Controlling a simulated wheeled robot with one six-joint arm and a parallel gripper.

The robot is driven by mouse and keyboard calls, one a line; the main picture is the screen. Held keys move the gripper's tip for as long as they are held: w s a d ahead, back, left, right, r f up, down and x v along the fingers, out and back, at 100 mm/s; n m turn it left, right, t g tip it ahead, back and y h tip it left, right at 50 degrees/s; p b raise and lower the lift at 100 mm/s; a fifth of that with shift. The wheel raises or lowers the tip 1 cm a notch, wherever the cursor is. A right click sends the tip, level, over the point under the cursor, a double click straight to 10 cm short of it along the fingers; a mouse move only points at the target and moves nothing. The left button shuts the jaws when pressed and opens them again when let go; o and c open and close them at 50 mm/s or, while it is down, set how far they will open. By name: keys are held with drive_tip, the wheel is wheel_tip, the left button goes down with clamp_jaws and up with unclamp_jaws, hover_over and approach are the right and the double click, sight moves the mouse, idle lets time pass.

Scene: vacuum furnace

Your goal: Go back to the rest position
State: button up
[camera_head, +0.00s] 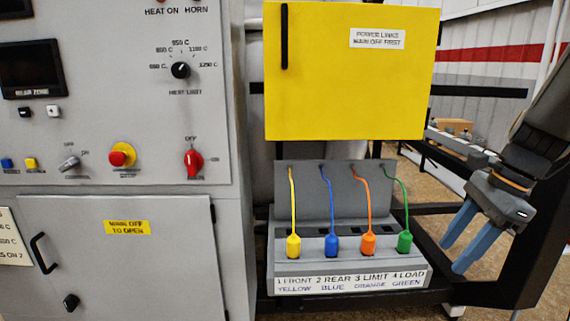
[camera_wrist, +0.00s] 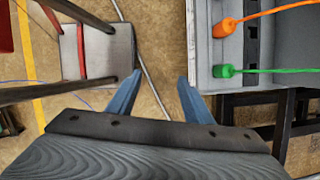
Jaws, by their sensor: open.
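My gripper (camera_head: 462,238) is at the right in the head view, its two blue fingers pointing down and to the left. It is open and empty, to the right of the plug panel. In the wrist view my gripper (camera_wrist: 158,92) has its fingers spread with only floor and a thin pale bar between them. The green plug (camera_head: 404,242) is the one nearest my gripper, apart from it; it also shows in the wrist view (camera_wrist: 224,71). The orange plug (camera_head: 368,244), blue plug (camera_head: 331,245) and yellow plug (camera_head: 293,245) stand in a row on the grey panel (camera_head: 300,210).
A yellow box (camera_head: 345,70) labelled power links is above the panel. The grey control cabinet (camera_head: 110,130), with knobs and a red switch, fills the left. A black frame (camera_head: 505,285) runs beside and below my gripper. A grey stool-like surface (camera_wrist: 105,50) shows in the wrist view.

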drive_tip(key=s+a+f+n+h, duration=0.1)
drive_tip(key=a+f+n, duration=0.4)
drive_tip(key=n, duration=0.5)
drive_tip(key=s+a+f+n+h, duration=0.2)
drive_tip(key=s+a+f+n, duration=0.2)
drive_tip(key=a+n, duration=0.6)
wheel_tip(320, 180, down, 2)
drive_tip(key=shift+s+f+h, duration=0.25)
drive_tip(key=shift+s+h, duration=0.05)
drive_tip(key=shift+s, duration=0.05)
